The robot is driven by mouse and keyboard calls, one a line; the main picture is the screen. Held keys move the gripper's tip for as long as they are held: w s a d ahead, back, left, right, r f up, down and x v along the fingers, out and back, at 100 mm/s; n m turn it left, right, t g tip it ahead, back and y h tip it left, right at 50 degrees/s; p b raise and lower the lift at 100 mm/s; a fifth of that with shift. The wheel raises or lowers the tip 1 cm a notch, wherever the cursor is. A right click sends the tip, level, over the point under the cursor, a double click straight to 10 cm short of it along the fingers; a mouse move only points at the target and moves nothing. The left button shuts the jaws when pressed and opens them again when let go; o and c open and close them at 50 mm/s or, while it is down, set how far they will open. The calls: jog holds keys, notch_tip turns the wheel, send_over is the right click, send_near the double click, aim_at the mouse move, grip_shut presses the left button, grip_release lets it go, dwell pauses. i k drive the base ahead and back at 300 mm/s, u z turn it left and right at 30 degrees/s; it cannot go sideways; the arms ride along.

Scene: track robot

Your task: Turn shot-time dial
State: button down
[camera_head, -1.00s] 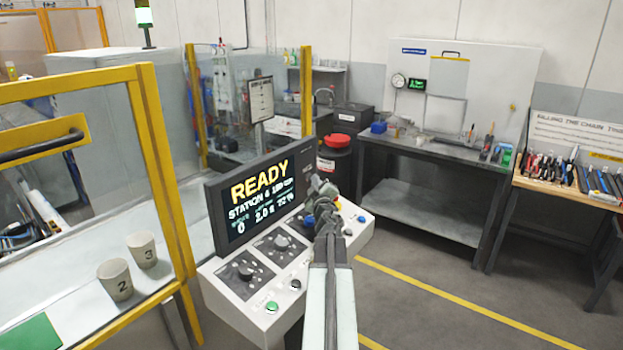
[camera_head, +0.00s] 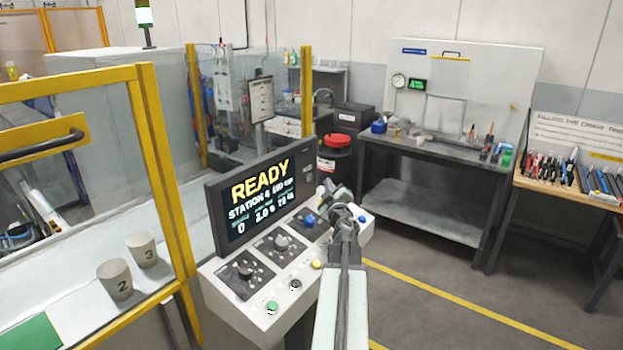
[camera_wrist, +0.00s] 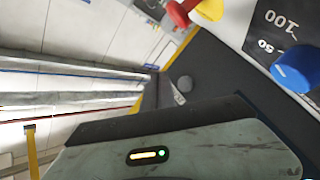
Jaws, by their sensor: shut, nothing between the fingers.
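A white control console (camera_head: 232,301) stands in the middle of the head view. It has three black dial panels in a row: a left dial with a dark knob (camera_head: 246,270), a middle dial with a grey knob (camera_head: 282,242) and a right dial with a blue knob (camera_head: 309,220). I cannot read which one is labelled shot time. My gripper (camera_head: 331,190) is shut and empty above the console's far right end, beyond the blue knob and apart from the dials. In the wrist view the blue knob (camera_wrist: 297,68) shows at the right, beside the printed numbers 50 and 100.
The screen (camera_head: 262,196) behind the dials reads READY. A green button (camera_head: 271,307), a black button (camera_head: 295,285) and a yellow button (camera_head: 316,264) line the console's front edge. A red and yellow control (camera_wrist: 182,12) shows in the wrist view. Yellow-framed guarding (camera_head: 160,170) stands left; floor is clear right.

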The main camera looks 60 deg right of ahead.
aim_at(282, 244)
jog(key=k, duration=1)
